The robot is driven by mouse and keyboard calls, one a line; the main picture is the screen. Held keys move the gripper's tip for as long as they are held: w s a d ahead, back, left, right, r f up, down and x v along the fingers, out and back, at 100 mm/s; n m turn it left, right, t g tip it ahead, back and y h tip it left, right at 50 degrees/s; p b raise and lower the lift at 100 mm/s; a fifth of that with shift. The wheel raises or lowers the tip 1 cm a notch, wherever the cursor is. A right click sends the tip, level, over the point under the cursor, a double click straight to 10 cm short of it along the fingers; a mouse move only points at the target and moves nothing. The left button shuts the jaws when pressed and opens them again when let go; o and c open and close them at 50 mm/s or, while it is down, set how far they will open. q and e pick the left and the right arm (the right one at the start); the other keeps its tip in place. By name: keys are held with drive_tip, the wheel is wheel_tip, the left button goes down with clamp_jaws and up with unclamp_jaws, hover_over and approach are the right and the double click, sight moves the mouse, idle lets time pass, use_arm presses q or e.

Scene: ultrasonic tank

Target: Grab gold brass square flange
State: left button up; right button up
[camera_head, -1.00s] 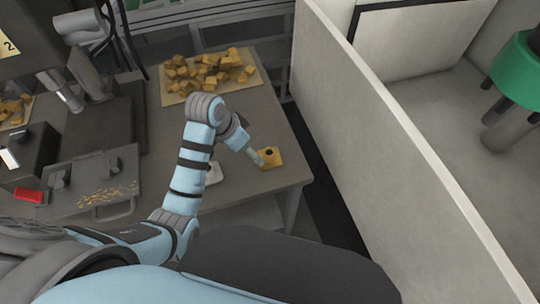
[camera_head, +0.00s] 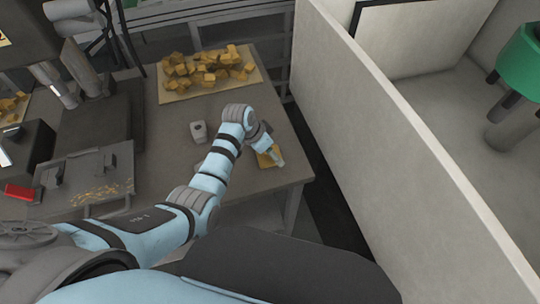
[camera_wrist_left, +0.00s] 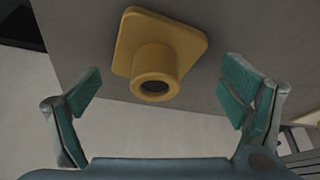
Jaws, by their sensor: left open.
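The gold brass square flange (camera_wrist_left: 183,47) lies on the grey table, a square plate with a round hollow neck facing the left wrist camera. In the left wrist view my left gripper (camera_wrist_left: 163,92) is open, its two green-padded fingers on either side of the flange's neck and apart from it. In the head view the flange (camera_head: 265,160) is near the table's right front corner, partly hidden by my left gripper (camera_head: 273,152). My right gripper is not in view.
A tray (camera_head: 169,97) of several gold pieces is at the table's back. A small white and dark object (camera_head: 198,131) stands left of my arm. A grey machine with a tray (camera_head: 118,167) of gold bits is at left. A pale partition wall (camera_head: 385,120) rises on the right.

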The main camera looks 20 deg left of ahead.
use_arm(q)
drive_tip(key=shift+r, duration=0.1)
clamp_jaws()
idle(0.3)
